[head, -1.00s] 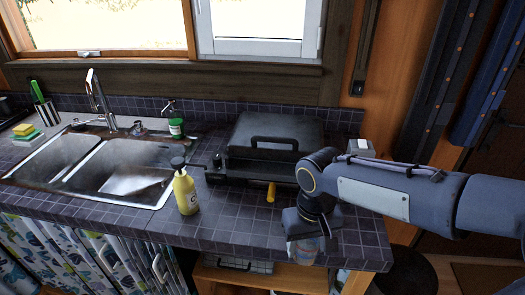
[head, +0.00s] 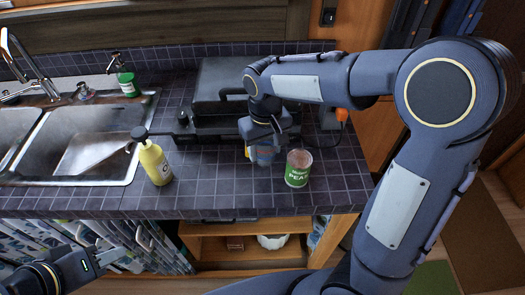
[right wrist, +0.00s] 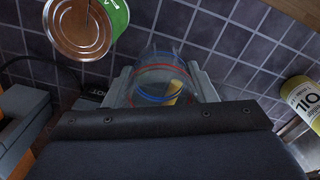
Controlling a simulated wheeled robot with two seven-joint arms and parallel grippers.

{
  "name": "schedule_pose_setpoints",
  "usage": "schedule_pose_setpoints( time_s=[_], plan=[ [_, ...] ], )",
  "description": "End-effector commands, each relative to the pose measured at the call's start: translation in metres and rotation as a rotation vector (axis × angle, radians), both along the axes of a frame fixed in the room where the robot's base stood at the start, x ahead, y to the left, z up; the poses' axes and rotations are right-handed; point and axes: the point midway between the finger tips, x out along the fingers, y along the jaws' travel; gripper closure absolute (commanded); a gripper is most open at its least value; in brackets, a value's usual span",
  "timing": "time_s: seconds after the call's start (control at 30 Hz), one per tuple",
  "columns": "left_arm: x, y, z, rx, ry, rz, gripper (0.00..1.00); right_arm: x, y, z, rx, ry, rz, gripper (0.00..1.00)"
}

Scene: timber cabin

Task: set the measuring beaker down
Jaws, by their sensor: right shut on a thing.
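The measuring beaker (head: 263,156) is clear, with red and blue bands. My right gripper (head: 265,143) is shut on it, above the tiled counter in front of the black grill. The right wrist view shows the beaker (right wrist: 162,72) between the two fingers (right wrist: 165,88). I cannot tell whether its base touches the tiles. My left arm's end (head: 85,265) shows at the lower left, away from the counter; its fingers are not clear.
A green peas can (head: 298,170) stands close to the right of the beaker. The black grill (head: 215,100) is behind. A yellow oil bottle (head: 155,163) stands left, by the sink (head: 95,145). Bare tiles (head: 215,185) lie between bottle and beaker.

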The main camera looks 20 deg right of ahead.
Motion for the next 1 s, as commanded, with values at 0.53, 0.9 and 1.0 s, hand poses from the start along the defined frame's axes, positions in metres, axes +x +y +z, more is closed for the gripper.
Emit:
schedule_pose_setpoints(
  time_s=[0.53,0.9,1.0],
  plan=[
    [0.000,0.000,0.004,0.000,0.000,0.000,0.64,0.023,-0.003,-0.057,0.001,0.001,-0.001,0.72],
    [0.000,0.000,0.000,0.000,0.000,0.000,0.64,0.023,-0.003,-0.062,0.001,-0.001,-0.001,0.72],
    [0.000,0.000,0.001,0.000,0.000,0.000,0.64,0.023,-0.003,-0.061,0.001,-0.001,-0.001,0.41]
  ],
)
